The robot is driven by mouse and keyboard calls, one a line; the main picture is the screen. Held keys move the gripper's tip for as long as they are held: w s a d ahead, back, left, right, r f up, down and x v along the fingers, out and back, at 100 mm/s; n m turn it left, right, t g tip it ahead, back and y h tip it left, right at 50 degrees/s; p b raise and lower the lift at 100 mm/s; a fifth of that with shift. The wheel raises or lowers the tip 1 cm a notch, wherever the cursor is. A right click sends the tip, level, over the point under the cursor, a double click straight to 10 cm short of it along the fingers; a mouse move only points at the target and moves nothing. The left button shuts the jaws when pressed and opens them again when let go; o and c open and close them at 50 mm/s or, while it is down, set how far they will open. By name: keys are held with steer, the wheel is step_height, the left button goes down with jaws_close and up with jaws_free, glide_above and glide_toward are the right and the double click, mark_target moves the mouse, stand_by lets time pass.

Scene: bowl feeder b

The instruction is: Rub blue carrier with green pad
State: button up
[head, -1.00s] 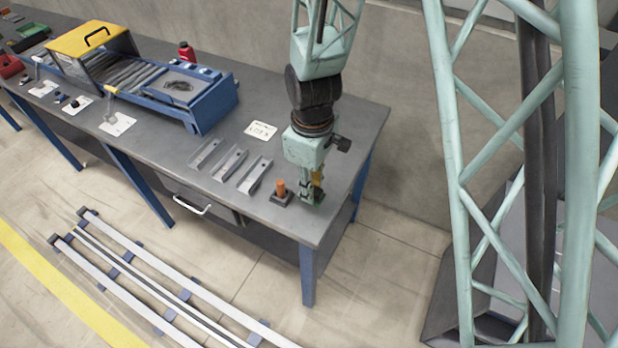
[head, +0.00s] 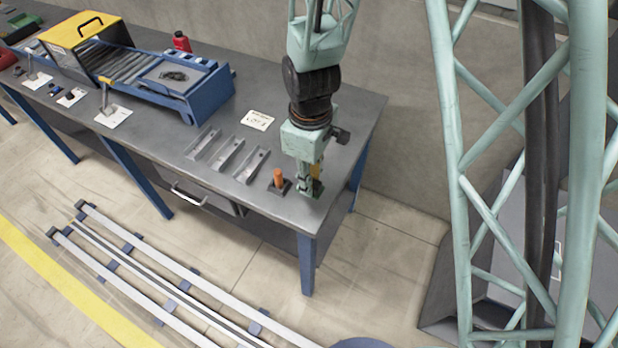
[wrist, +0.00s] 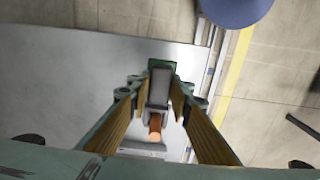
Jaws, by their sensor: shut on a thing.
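The green pad (wrist: 155,64) shows as a dark green square edge beyond my fingertips in the wrist view, under a grey block. My gripper (head: 308,188) is low over the near right corner of the grey bench, and its fingers (wrist: 160,90) are closed around the grey block. The fingers hide much of the pad in the head view. Whether the pad touches the bench I cannot tell. No part is clearly the blue carrier; a blue-framed unit (head: 205,97) with a grey tray stands farther left on the bench.
An orange peg (head: 278,177) on a dark base stands just left of my gripper. Several grey metal channels (head: 228,155) and a white card (head: 257,120) lie left of it. A yellow-topped box (head: 85,30) and a red bottle (head: 181,41) are farther away. Rails (head: 150,275) lie on the floor.

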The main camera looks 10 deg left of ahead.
steer(key=w+d+f+m+p, duration=0.1)
steer(key=w+d+m, duration=0.6)
steer(key=d, duration=0.9)
steer(key=w+d+f+m+p, duration=0.1)
steer(key=w+d+m, duration=0.7)
steer(key=w+d, duration=0.5)
steer(key=shift+w+d+f, duration=0.35)
steer(key=shift+w+d, duration=0.05)
steer(key=shift+d, duration=1.3)
steer(key=shift+a, duration=0.15)
